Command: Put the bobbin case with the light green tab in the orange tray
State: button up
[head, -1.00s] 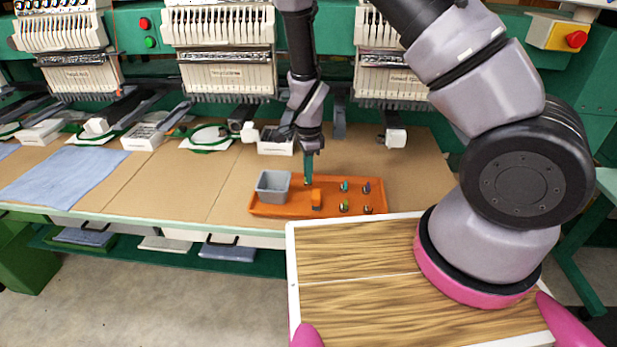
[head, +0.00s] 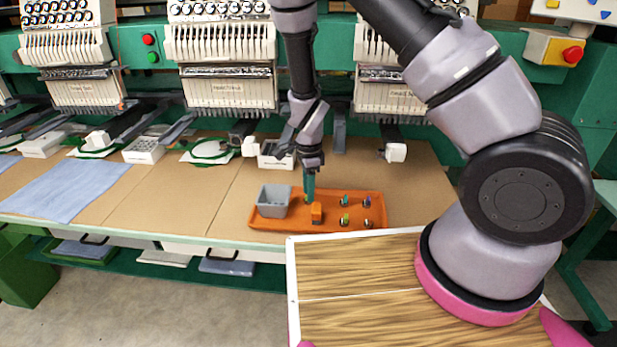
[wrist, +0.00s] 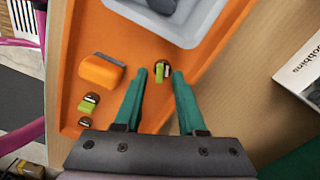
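The long orange tray (head: 330,224) lies on the workbench. My gripper (head: 308,198) points down over its left part, beside a grey bin. In the wrist view my gripper (wrist: 161,76) is open, its two teal fingers apart. A small dark bobbin case with a light green tab (wrist: 161,71) sits on the tray between and just beyond the fingertips, with gaps on both sides. A second bobbin case with a light green tab (wrist: 89,102) stands farther left on the tray; it also shows in the head view (head: 345,219).
The grey bin (head: 273,203) and an orange block (head: 316,212) stand on the tray. Teal (head: 345,201) and purple (head: 367,202) tabbed cases stand at its right. A white box (wrist: 302,72) lies near the tray. Embroidery machine heads (head: 225,85) rise behind.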

notch_tip(320, 180, up, 12)
jog(key=shift+f, duration=0.2)
jog(key=shift+s, duration=0.1)
